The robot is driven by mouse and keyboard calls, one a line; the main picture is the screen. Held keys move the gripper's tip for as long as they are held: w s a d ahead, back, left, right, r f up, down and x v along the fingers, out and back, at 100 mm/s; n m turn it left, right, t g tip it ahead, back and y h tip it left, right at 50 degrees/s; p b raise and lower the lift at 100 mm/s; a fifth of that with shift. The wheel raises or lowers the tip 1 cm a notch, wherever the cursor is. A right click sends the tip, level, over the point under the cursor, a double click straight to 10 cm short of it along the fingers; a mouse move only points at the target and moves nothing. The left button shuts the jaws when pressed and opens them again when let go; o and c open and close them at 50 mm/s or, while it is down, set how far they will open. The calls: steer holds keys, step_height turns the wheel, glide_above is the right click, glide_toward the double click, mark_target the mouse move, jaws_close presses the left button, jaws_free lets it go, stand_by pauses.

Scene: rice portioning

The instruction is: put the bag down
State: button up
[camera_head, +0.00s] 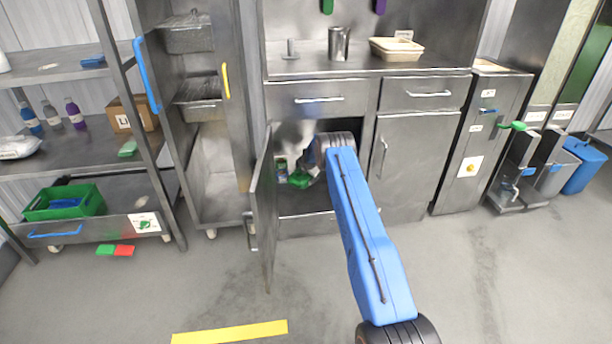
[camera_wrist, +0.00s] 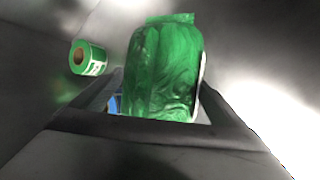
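A green bag (camera_wrist: 163,75) fills the middle of the wrist view, with a folded top edge and a pale strip down its right side. My gripper (camera_wrist: 162,92) has a dark finger on each side of the bag and appears shut on it. In the head view the green bag (camera_head: 299,180) shows small inside the open lower cabinet (camera_head: 305,228), at the end of my blue arm. My arm's wrist partly hides it. Whether the bag touches the cabinet floor cannot be told.
A green-labelled roll or can (camera_wrist: 88,58) is left of the bag; it also shows in the head view (camera_head: 281,169). The cabinet door (camera_head: 263,215) stands open at the left. A counter (camera_head: 365,66) with a metal cup (camera_head: 338,44) is above. The cabinet's inner walls are close around.

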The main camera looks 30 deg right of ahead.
steer(key=shift+s+f, duration=0.3)
steer(key=shift+f, duration=0.2)
steer(key=shift+r, duration=0.1)
steer(key=shift+s+d+r, duration=0.1)
steer(key=shift+r, duration=0.55)
steer(key=v, duration=1.1)
steer(key=shift+r, duration=0.5)
